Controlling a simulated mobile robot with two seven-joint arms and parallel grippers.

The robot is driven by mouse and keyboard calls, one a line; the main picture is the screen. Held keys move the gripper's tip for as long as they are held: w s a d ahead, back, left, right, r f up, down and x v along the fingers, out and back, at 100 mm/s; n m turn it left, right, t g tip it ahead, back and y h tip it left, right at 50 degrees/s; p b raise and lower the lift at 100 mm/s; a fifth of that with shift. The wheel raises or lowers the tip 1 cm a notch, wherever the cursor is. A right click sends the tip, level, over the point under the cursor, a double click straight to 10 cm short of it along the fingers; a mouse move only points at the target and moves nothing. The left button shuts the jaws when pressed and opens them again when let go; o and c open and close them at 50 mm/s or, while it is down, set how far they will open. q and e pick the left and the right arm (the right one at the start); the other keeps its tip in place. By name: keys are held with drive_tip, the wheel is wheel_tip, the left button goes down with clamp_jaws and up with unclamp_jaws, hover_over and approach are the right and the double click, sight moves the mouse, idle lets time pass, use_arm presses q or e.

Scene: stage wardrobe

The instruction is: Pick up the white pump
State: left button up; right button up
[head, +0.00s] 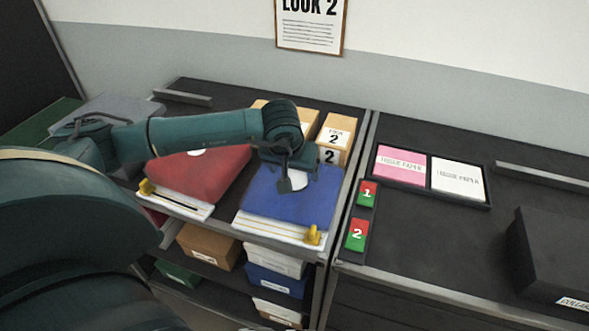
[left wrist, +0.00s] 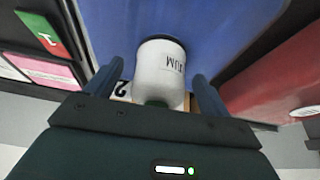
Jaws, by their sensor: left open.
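My left gripper (head: 290,184) is open, low over a blue flat piece (head: 264,196) on the left shelf unit. In the left wrist view, a white rounded thing (left wrist: 160,68) with dark upside-down letters and a dark upper rim shows between the two open fingers (left wrist: 164,90). Blue surface lies behind it. In the head view, a white patch (head: 299,181) shows beside the gripper, mostly covered by it. I cannot tell whether this is the white pump or a label. No other pump is recognisable. My right gripper is not in view.
A red flat piece (head: 210,172) lies left of the blue one. Boxes marked 2 (head: 336,135) stand behind. On the right counter are a tissue paper tray (head: 433,189), red-green number tags (head: 357,233) and a dark box (head: 550,255). The counter's middle is clear.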

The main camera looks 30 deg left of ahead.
use_arm(q)
drive_tip(key=shift+x, duration=0.9)
drive_tip(key=shift+r, duration=0.1)
drive_tip(key=shift+c, duration=0.2)
drive_tip(key=c, duration=1.2)
drive_tip(key=shift+w+r, duration=0.1)
drive_tip(key=shift+c, duration=0.7)
